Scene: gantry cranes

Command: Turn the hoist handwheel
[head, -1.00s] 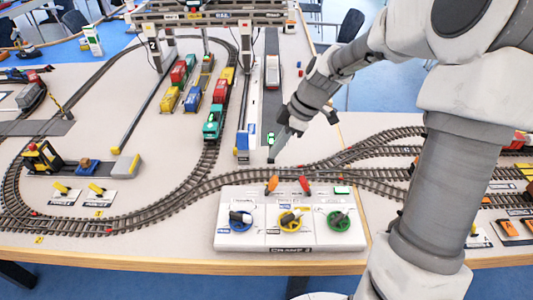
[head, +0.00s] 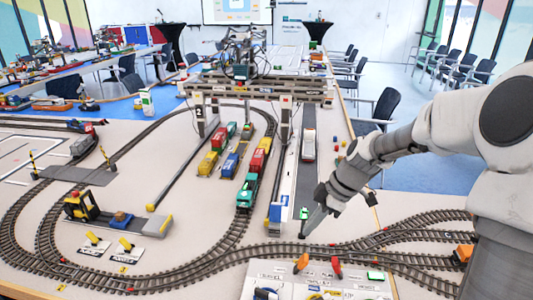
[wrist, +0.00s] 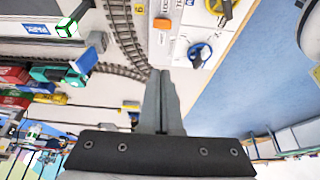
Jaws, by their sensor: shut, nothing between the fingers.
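A white control panel (head: 340,291) is cut off at the bottom of the head view. It carries small handwheels: a blue one (head: 265,294) and a yellow one (head: 316,296) show there only partly. In the wrist view the blue handwheel (wrist: 200,54) shows whole with a dark knob, and the yellow handwheel (wrist: 221,8) is cut by the top edge. I cannot read which one is marked for the hoist. My gripper (head: 303,234) is shut and empty, above the table behind the panel, touching no wheel. Its fingers also show in the wrist view (wrist: 161,76).
Orange (head: 301,262) and red (head: 336,267) levers stand at the panel's back edge. Model tracks (head: 215,262) run behind it. A grey road strip (head: 308,175) lies behind my gripper.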

